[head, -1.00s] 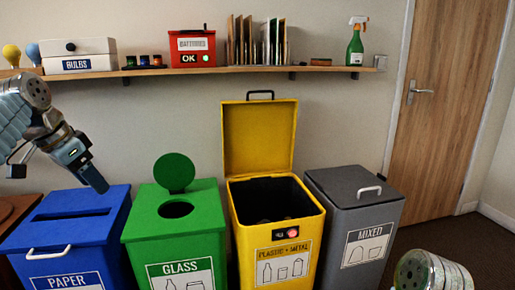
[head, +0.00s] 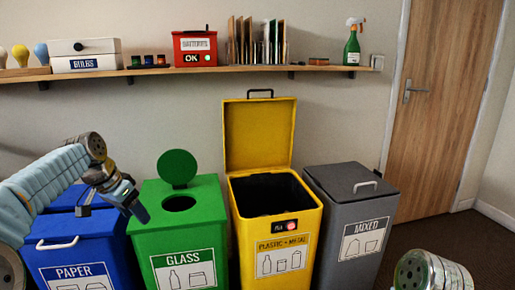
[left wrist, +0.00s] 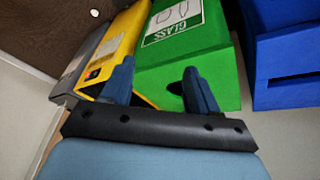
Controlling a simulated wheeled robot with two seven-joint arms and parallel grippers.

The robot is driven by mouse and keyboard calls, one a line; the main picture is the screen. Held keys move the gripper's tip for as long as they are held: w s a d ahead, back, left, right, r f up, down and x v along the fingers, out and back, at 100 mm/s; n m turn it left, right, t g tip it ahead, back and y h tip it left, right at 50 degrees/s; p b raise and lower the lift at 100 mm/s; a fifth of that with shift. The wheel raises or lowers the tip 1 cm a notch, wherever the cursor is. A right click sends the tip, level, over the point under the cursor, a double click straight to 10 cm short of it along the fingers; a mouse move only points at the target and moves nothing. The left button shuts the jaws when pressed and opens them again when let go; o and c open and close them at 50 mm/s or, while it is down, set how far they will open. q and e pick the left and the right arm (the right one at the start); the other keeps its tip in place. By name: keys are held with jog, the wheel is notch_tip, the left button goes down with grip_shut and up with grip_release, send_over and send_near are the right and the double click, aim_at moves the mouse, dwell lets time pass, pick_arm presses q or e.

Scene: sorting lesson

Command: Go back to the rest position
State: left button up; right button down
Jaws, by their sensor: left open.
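My left gripper (head: 138,207) is above the left part of the green glass bin, near the gap to the blue paper bin. In the left wrist view its two blue fingers (left wrist: 158,88) are apart, with nothing between them but the green bin behind. My right arm shows only as a rounded metal part at the bottom right of the head view; its gripper is not in view.
From left stand the blue paper bin (head: 75,250), green glass bin (head: 184,238), yellow plastic and metal bin (head: 275,228) with its lid up, and grey mixed bin (head: 355,218) with its lid shut. A shelf (head: 215,71) runs along the wall above. A wooden door (head: 433,120) is at right.

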pick_arm(q)
jog(key=s+d+f+n+g, duration=0.1)
jog(key=d+f, duration=0.3)
jog(key=f, duration=0.7)
jog(key=s+d+f+n+h, duration=0.15)
jog(key=d+f, duration=0.35)
jog(key=f, duration=0.6)
jog(key=s+d+f+n+g, duration=0.15)
jog(key=d+f, duration=0.25)
jog(key=f, duration=0.7)
jog(key=s+d+f+n, duration=0.1)
jog(key=s+f, duration=0.3)
jog(key=s, duration=0.4)
jog(key=s+d+f+n, duration=0.1)
jog(key=s+d+f, duration=0.3)
jog(key=s, duration=0.4)
jog(key=s+d+f+n, duration=0.1)
jog(key=s+d+f, duration=0.2)
jog(key=s+f, duration=0.2)
jog(key=s, duration=0.3)
jog(key=shift+s+d+f, duration=0.15)
jog(key=shift+s+f, duration=0.15)
jog(key=shift+f, duration=0.05)
jog(key=shift+g, duration=0.25)
